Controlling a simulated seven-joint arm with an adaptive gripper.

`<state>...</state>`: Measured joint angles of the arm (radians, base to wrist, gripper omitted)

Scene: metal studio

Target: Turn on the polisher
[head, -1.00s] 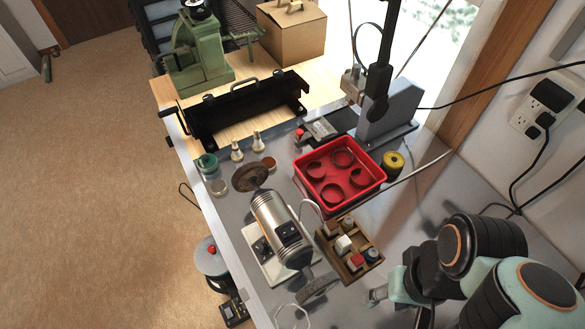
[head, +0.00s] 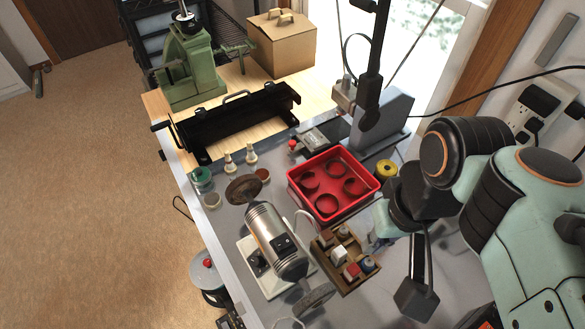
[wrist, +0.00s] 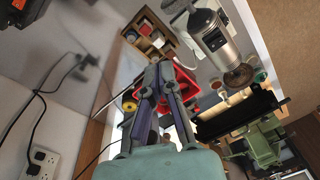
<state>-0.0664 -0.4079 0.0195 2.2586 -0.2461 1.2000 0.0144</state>
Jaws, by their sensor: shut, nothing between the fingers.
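The polisher (head: 272,238) is a silver motor with a grinding wheel on each end. It stands on a pale base (head: 248,258) on the bench, with a dark switch panel (head: 285,245) on its body. It also shows in the wrist view, upper right (wrist: 213,38). My gripper (wrist: 164,68) is shut and empty in the wrist view, apart from the polisher. In the head view my gripper (head: 370,238) is small and partly hidden by my arm, right of the polisher, beyond the wooden organiser. I cannot tell the switch's position.
The wooden organiser (head: 328,268) with small blocks stands between my gripper and the polisher. A red tray (head: 325,214) with several rings lies behind. A yellow roll (head: 386,170), jars and a black metal fixture (head: 235,125) stand farther back. A cable curves beside the polisher.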

